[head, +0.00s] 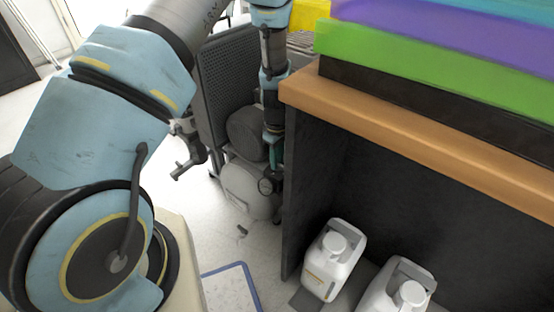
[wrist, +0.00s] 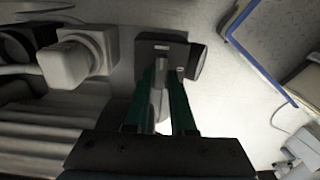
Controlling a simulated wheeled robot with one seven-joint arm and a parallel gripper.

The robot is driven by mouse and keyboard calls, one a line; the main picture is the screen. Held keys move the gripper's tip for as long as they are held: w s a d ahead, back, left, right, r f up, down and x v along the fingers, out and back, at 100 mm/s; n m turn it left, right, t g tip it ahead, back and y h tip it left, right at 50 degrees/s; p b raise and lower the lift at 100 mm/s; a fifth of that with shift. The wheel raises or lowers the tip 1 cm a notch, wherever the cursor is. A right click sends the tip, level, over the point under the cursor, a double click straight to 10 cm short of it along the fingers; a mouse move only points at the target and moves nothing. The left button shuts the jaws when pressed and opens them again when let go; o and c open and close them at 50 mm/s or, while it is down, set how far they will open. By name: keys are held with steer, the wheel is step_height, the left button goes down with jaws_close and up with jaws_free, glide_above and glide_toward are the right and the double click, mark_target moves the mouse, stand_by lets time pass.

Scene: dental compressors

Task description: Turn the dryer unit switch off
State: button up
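A dark box with a small pale label (wrist: 161,47), which looks like the dryer unit's switch housing, is at the top middle of the wrist view. A grey lever-like piece (wrist: 159,84) extends from it towards me. My gripper (wrist: 162,77) has its two green fingers on either side of this piece, with a gap between them. Whether either finger touches it is unclear. In the head view my gripper (head: 273,150) is low beside the pale rounded compressor body (head: 245,188), and the switch is not distinguishable there.
A wooden-topped dark cabinet (head: 400,130) stands close to the right of my gripper. Two white jugs (head: 332,262) (head: 398,290) are at its base. A dark perforated panel (head: 228,75) is behind the compressor. A blue-edged tray or mat (head: 232,287) lies on the pale floor.

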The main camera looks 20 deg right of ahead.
jaws_close()
steer(key=shift+m, duration=0.4)
steer(key=m+p, duration=0.1)
steer(key=m, duration=0.2)
steer(key=m+p, duration=0.1)
steer(key=m, duration=0.3)
steer(key=shift+d+m, duration=0.15)
steer(key=shift+m, duration=0.15)
steer(key=m, duration=0.4)
steer(key=shift+d+m+p, duration=0.1)
steer(key=shift+m+p, duration=0.2)
steer(key=shift+p, duration=0.05)
steer(key=m, duration=0.4)
steer(key=shift+m+p, duration=0.35)
steer(key=shift+m, duration=0.05)
steer(key=shift+s, duration=0.1)
